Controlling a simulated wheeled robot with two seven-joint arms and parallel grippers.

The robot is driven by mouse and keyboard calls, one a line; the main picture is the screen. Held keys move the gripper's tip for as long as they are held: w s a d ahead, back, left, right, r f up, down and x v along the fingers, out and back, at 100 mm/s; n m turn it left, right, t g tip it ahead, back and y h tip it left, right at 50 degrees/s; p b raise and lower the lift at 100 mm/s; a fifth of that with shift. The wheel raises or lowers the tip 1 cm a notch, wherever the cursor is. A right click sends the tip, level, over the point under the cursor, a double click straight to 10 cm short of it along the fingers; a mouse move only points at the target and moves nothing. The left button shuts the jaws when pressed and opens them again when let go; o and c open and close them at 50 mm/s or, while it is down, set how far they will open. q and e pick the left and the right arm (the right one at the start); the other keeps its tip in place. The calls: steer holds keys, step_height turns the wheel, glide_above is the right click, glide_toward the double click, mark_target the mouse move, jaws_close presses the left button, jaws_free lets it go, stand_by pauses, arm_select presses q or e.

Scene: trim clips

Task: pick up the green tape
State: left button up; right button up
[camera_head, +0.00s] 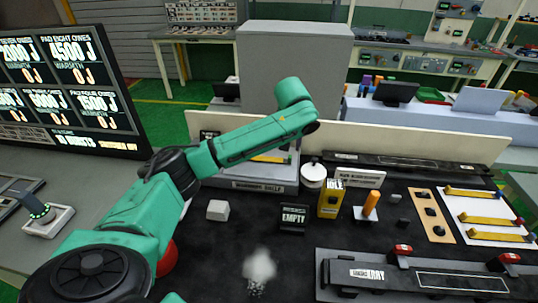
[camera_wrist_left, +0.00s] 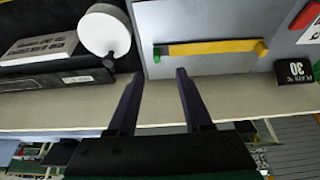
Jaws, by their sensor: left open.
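In the head view a yellow strip (camera_head: 268,158) shows partly behind my left arm, on the grey unit. My left gripper (camera_wrist_left: 157,72) is open and empty, its fingertips near the strip's green end but apart from it. In the head view the left gripper is hidden or not distinguishable. My right gripper is not in view.
A white round-topped pot (camera_wrist_left: 103,33) is close to the left finger. A cream ledge (camera_wrist_left: 60,110) runs beneath the fingers. More yellow strips (camera_head: 485,218) lie on a white panel at right.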

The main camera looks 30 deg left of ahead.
mark_target(290, 157)
arm_select(q)
steer(key=p+x, duration=0.2)
steer(key=x, duration=0.5)
steer(key=shift+w+d+f, duration=0.15)
steer(key=shift+w, duration=0.1)
steer(key=shift+f, duration=0.2)
steer(key=shift+c, duration=0.6)
jaws_close()
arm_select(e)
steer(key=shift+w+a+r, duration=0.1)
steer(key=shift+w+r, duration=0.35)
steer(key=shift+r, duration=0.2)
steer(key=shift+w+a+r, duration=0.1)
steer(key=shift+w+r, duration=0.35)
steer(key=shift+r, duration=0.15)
